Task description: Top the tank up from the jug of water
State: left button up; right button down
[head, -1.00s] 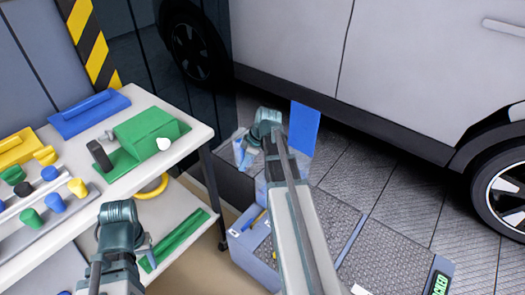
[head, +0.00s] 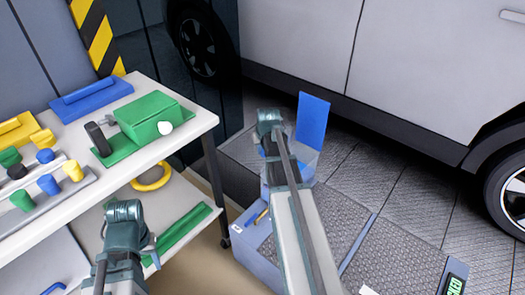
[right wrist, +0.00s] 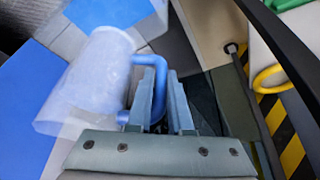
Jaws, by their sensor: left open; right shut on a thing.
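A translucent whitish jug (right wrist: 90,82) with a blue handle (right wrist: 145,88) fills the left of the right wrist view. My right gripper (right wrist: 161,88) is shut on the handle. In the head view this gripper (head: 273,128) is over the floor station, and the jug is mostly hidden behind it. A pale translucent box-like part (head: 306,158), possibly the tank, stands beside it with an upright blue panel (head: 313,120) behind. I cannot tell whether water is flowing. My left gripper (head: 150,250) is open and empty, low beside the white table.
The white table (head: 195,122) at left carries a green block-like fixture (head: 147,115), a blue case (head: 92,98) and several coloured knobs. A grey car (head: 410,60) stands behind.

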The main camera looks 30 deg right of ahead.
jog(key=shift+a+f+y+b, duration=0.4)
jog(key=shift+f+y+b, duration=0.3)
jog(key=shift+y, duration=0.2)
dwell(0.4)
jog(key=shift+r, duration=0.25)
jog(key=shift+a+r+m+t+y+p, duration=0.15)
jog(key=shift+r+m+t+y+p, duration=0.15)
jog(key=shift+r+y+p, duration=0.35)
jog(key=shift+w+a+r+y, duration=0.1)
jog(key=shift+r+y, duration=0.4)
jog(key=shift+y, duration=0.45)
jog(key=shift+r+m+t+y, duration=0.4)
jog(key=shift+y, duration=0.3)
jog(key=shift+d+r+y+b, duration=0.35)
jog(key=shift+y+b, duration=0.2)
jog(key=shift+y, duration=0.25)
jog(key=shift+d+r+m+y+b, duration=0.1)
jog(key=shift+d+m+y+b, duration=0.2)
jog(key=shift+y+b, duration=0.2)
jog(key=shift+a, duration=0.15)
